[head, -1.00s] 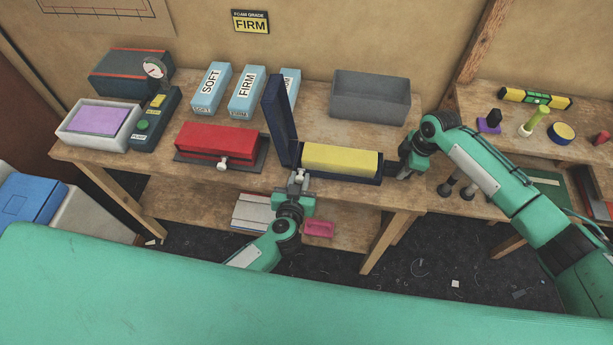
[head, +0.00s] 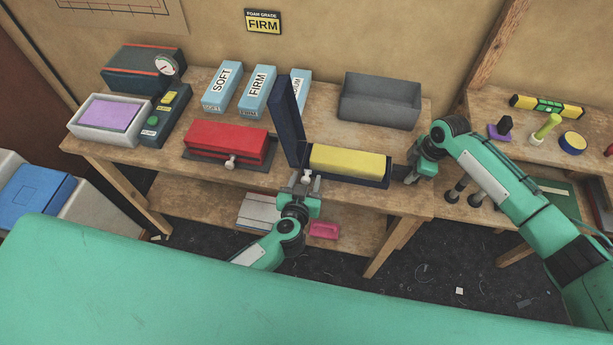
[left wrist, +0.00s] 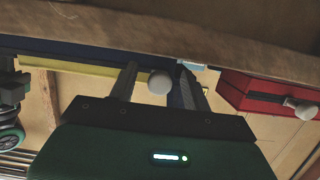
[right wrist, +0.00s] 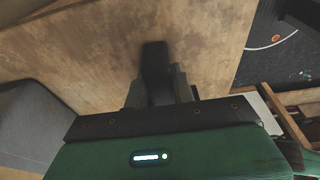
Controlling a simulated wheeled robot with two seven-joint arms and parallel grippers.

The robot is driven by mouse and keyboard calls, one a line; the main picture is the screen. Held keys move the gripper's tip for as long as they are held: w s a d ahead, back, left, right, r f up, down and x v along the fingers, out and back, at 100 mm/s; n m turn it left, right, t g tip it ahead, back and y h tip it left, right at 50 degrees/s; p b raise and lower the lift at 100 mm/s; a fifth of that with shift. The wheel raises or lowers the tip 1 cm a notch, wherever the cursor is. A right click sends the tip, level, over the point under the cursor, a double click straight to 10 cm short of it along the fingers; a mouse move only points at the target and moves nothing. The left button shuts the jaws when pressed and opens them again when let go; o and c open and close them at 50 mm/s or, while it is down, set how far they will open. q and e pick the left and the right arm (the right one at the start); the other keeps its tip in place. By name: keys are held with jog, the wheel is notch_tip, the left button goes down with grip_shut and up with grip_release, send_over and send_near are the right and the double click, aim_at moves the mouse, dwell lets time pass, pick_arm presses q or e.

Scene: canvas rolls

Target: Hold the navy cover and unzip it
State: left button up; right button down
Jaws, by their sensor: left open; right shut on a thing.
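The navy cover (head: 287,116) stands open on the bench, its tall lid flap upright at the left and yellow foam (head: 345,160) lying in its base. A white knob (left wrist: 160,82) sits at the cover's front left corner. My left gripper (head: 305,180) is open at the bench's front edge, with the knob between its fingers in the left wrist view; I cannot tell if they touch it. My right gripper (head: 412,175) is at the cover's right end, shut on a dark tab (right wrist: 155,70).
A red cover (head: 225,143) with its own white knob lies to the left. A grey bin (head: 381,108) and blue foam blocks (head: 222,87) stand behind. A white tray (head: 88,134) with a purple block is at far left.

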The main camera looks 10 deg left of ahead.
pick_arm(q)
jog(key=v, duration=1.2)
pick_arm(e)
jog(key=c, duration=1.1)
grip_release()
pick_arm(q)
jog(key=shift+f, duration=0.1)
